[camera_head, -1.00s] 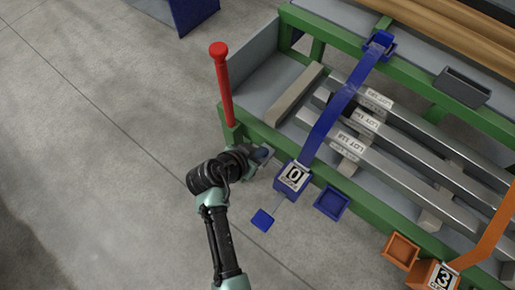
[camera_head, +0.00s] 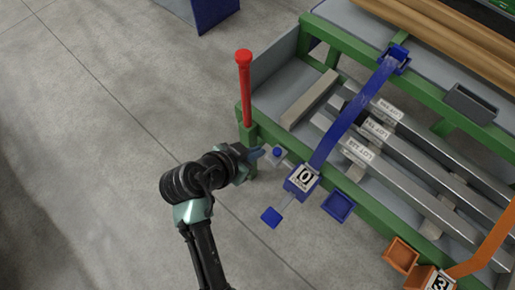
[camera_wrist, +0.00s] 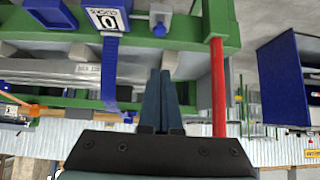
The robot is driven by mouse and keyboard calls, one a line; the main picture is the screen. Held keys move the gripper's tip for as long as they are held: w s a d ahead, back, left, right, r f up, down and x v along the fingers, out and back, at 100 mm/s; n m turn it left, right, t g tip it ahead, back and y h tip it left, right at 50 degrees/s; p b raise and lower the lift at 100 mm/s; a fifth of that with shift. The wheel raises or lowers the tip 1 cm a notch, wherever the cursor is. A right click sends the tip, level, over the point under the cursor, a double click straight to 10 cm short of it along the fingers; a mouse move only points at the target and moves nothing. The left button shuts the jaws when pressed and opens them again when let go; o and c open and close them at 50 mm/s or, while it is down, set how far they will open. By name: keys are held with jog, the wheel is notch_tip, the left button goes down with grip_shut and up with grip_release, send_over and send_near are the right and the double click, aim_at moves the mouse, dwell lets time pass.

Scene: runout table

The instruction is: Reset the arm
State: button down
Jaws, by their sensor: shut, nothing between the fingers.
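My gripper (camera_head: 268,154) is at the near left corner of the green-framed runout table (camera_head: 372,207), just right of the base of the red post (camera_head: 244,85) and left of the blue box marked 0 (camera_head: 302,181). In the wrist view, its two dark fingers (camera_wrist: 160,74) lie together with nothing between them. The red post (camera_wrist: 218,90) stands to their right there, and the box marked 0 (camera_wrist: 106,20) is at upper left. I cannot tell whether the fingers touch the table frame.
A blue strap (camera_head: 346,120) crosses several metal bars with lot labels (camera_head: 376,130). A small blue tray (camera_head: 338,206) and an orange tray (camera_head: 401,254) hang at the table's front. Bare concrete floor (camera_head: 90,170) lies open on the left.

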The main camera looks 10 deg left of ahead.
dwell(0.6)
jog(key=w+r+n+t+y+p, duration=0.2)
jog(key=w+r+t+p, duration=0.3)
jog(key=r, duration=1.3)
jog(key=w+r+n+t+y+p, duration=0.1)
jog(key=w+r+t, duration=0.45)
jog(key=r, duration=1.25)
jog(key=s+d+r+n+t+p, duration=0.1)
jog(key=s+r+t+p, duration=0.1)
jog(key=r, duration=1)
jog(key=s+d+r+n+t+y+p, duration=0.1)
jog(key=s+r+t, duration=0.3)
jog(key=r, duration=0.9)
jog(key=s+d+r+n+t+y+p, duration=0.1)
jog(key=s+r+n+t+p, duration=0.1)
jog(key=s+r, duration=0.5)
notch_tip(320, 180, up, 6)
jog(key=shift+s+d+f+t+p, duration=0.2)
jog(key=shift+d+t+p, duration=0.15)
jog(key=shift+t, duration=0.3)
jog(key=shift+w, duration=0.1)
